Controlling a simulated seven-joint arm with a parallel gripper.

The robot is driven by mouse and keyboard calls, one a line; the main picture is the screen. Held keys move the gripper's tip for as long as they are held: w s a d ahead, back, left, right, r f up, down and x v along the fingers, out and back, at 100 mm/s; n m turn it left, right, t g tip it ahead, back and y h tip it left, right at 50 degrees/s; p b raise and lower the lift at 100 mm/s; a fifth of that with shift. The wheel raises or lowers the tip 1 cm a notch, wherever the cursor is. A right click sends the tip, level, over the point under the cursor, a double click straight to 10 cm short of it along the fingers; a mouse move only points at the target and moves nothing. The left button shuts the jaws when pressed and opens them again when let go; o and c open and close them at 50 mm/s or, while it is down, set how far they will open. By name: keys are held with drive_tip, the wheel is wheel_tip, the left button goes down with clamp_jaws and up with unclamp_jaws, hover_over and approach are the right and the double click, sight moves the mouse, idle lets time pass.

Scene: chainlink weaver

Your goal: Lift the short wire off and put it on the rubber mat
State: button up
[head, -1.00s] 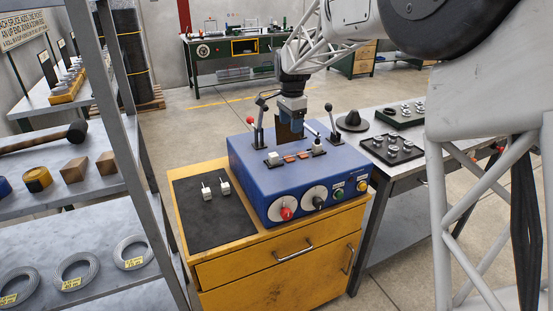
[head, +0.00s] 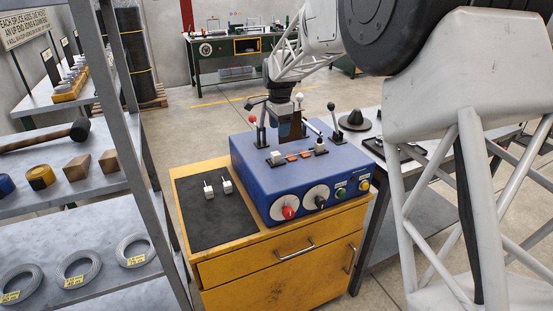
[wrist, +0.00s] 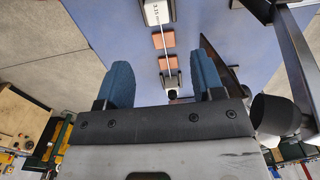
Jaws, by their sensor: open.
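A thin, pale wire (wrist: 163,45) runs lengthwise over the blue machine (wrist: 110,20) in the wrist view. It spans from a white block (wrist: 157,12) past two copper-coloured pads to a grey clamp block (wrist: 171,77) near my fingers. My gripper (wrist: 164,80) is open and empty, its blue fingers apart on either side of the clamp block's end in the picture. I cannot tell their height above it. In the head view my gripper (head: 285,118) hangs over the back of the machine (head: 300,185); the wire is too fine to make out there. The black rubber mat (head: 208,235) lies left of the machine.
Two white blocks with pins (head: 209,192) sit on the mat's upper part; its lower part is bare. Upright levers (head: 253,125) rise from the machine's back and right side. A metal shelf (head: 140,190) stands close on the left, a side table (head: 370,150) on the right.

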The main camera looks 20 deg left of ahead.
sight(279, 153)
drive_tip(key=shift+f, duration=2.85)
drive_tip(key=shift+s+f, duration=0.15)
drive_tip(key=shift+f, duration=2.45)
drive_tip(key=c, duration=1)
drive_tip(key=shift+r, duration=0.2)
